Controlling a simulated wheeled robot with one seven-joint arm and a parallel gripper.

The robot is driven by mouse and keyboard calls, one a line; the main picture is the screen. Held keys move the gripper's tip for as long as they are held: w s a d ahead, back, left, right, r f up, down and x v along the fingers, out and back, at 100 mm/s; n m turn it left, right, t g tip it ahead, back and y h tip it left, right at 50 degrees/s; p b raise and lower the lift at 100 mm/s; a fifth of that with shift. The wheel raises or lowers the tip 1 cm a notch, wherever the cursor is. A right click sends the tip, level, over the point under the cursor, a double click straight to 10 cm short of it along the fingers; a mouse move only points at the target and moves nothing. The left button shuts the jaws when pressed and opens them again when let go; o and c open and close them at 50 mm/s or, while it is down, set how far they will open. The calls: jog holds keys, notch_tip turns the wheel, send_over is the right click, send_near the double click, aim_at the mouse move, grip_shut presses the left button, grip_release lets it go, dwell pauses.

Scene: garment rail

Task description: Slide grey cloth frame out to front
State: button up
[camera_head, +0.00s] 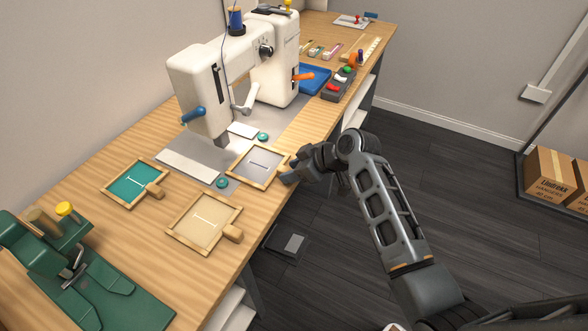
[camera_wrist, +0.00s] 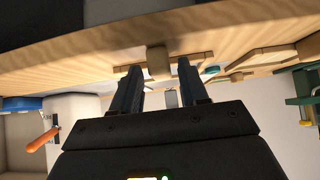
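The grey cloth frame (camera_head: 258,164), a wooden frame with grey cloth and a pale mark, lies on the table beside the sewing machine's base, near the table's front edge. My gripper (camera_head: 288,172) is at the frame's right, front-edge side and hides its handle in the head view. In the wrist view, my gripper (camera_wrist: 158,80) is open. Its two fingers point at a wooden handle (camera_wrist: 157,60), which shows between the fingertips with a gap on each side. The frame's wooden edge (camera_wrist: 195,59) runs behind the handle.
The sewing machine (camera_head: 215,80) stands behind the frame. A teal cloth frame (camera_head: 133,183) and a cream cloth frame (camera_head: 203,221) lie to the left. A green clamp device (camera_head: 100,295) is at front left. A blue tray (camera_head: 315,78) is farther back.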

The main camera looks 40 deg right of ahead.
jog(key=shift+o, duration=0.9)
jog(key=v, duration=0.7)
jog(key=shift+s+r, duration=0.25)
jog(key=shift+r, duration=0.1)
jog(key=shift+d, duration=0.1)
jog(key=s+a+f+m+t+h, duration=0.1)
jog(key=s+a+f+h, duration=0.15)
jog(key=s, duration=0.65)
jog(key=s+a+f+m+t+h, duration=0.15)
jog(key=s+a, duration=0.25)
jog(key=s, duration=0.4)
jog(key=s+a+r+t, duration=0.2)
jog(key=s+a+r, duration=0.3)
jog(key=s+r, duration=0.3)
jog(key=s+a+r+m+t+y, duration=0.1)
jog(key=s+a+r, duration=0.3)
jog(key=s+r, duration=0.4)
jog(key=shift+s+a+t, duration=0.2)
jog(key=shift+a+t, duration=0.2)
jog(key=shift+t, duration=0.05)
